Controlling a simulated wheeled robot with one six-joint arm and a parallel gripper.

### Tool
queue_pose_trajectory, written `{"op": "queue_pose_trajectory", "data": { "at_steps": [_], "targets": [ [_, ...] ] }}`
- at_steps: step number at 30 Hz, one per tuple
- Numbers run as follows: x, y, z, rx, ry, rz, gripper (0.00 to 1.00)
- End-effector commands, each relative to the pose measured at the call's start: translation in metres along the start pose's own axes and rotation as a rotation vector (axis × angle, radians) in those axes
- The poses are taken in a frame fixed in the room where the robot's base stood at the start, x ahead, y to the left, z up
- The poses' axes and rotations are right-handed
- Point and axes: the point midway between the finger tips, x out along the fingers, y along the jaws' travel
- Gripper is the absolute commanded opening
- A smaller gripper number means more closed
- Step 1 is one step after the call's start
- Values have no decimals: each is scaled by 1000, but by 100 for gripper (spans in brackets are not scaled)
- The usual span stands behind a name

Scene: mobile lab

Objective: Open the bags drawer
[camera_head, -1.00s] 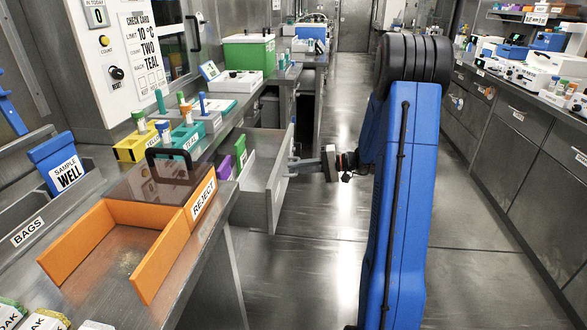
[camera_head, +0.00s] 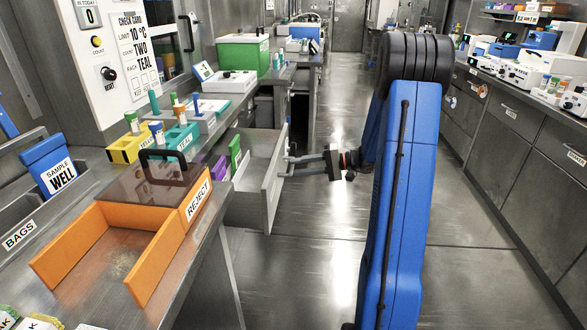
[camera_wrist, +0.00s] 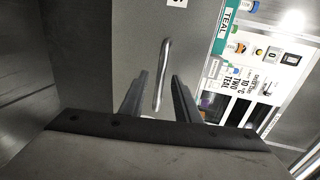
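A grey drawer (camera_head: 272,192) under the left counter stands pulled out, with purple and green packets (camera_head: 235,155) inside. Its front (camera_wrist: 135,30) fills the middle of the wrist view, with a bar handle (camera_wrist: 163,65) and only the edge of a white label (camera_wrist: 177,3) showing, ending in what looks like an S. My gripper (camera_head: 289,166) is at the drawer's outer face. In the wrist view, its two fingers (camera_wrist: 158,92) are apart, one on each side of the handle's near end, with gaps visible. Whether the fingertips reach past the handle is unclear.
An orange REJECT tray (camera_head: 190,212) and a bin labelled BAGS (camera_head: 20,235) are on the left counter. A yellow rack (camera_head: 127,148) and teal rack (camera_head: 178,140) stand behind. The aisle floor (camera_head: 300,270) is clear; cabinets (camera_head: 500,140) line the right.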

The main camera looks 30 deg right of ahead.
Motion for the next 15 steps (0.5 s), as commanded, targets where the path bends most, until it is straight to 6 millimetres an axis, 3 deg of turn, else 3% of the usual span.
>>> {"op": "queue_pose_trajectory", "data": {
  "at_steps": [15],
  "targets": [
    [-104, 0, -1, -1, 3, 0, 29]
  ]
}}
